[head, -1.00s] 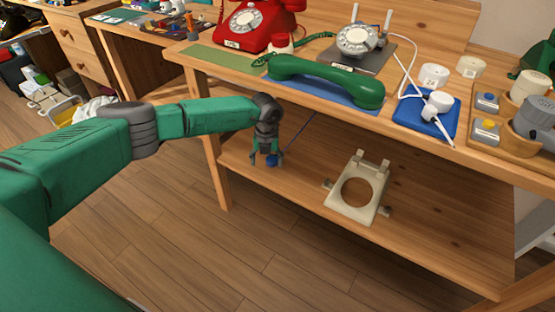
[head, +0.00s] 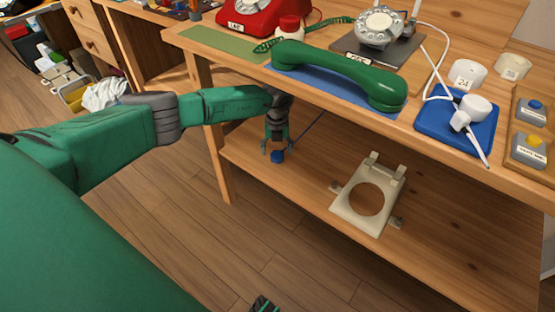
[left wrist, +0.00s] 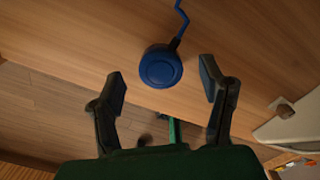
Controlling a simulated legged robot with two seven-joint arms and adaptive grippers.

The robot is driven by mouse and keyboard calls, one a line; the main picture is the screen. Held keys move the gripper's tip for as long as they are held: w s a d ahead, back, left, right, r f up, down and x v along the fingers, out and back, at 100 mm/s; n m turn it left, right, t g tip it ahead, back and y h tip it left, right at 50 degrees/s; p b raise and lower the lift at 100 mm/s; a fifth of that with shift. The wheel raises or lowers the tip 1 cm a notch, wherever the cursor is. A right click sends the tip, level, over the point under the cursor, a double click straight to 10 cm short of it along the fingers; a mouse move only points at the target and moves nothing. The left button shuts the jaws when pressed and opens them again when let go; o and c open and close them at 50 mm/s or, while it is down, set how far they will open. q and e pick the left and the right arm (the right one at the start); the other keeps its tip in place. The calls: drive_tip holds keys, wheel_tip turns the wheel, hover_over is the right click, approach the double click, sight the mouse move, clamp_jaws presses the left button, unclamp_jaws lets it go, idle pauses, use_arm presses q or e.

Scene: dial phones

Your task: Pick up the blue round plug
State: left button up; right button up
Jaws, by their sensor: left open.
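The blue round plug (head: 278,156) rests on the lower wooden shelf (head: 300,182), near its front left. A thin blue cord runs from it towards the back. In the left wrist view the round plug (left wrist: 160,67) lies just beyond the fingertips, roughly centred between them. My left gripper (head: 277,151) is open over the plug and empty. Its two fingers (left wrist: 163,83) stand apart in the left wrist view, with no visible contact with the plug.
A cream plate with a round hole (head: 340,205) stands on the shelf to the right. The tabletop (head: 215,65) hangs above, with a green handset (head: 340,75), a dial phone and a blue pad (head: 430,125). A table leg (head: 215,165) is left of my gripper.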

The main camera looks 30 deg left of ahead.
sight(277, 154)
use_arm(q)
wheel_tip(277, 154, down, 4)
drive_tip(key=shift+r+b, duration=0.25)
drive_tip(key=shift+b, duration=0.35)
drive_tip(key=shift+r, duration=0.2)
drive_tip(key=c, duration=1.1)
drive_tip(key=shift+c, duration=0.2)
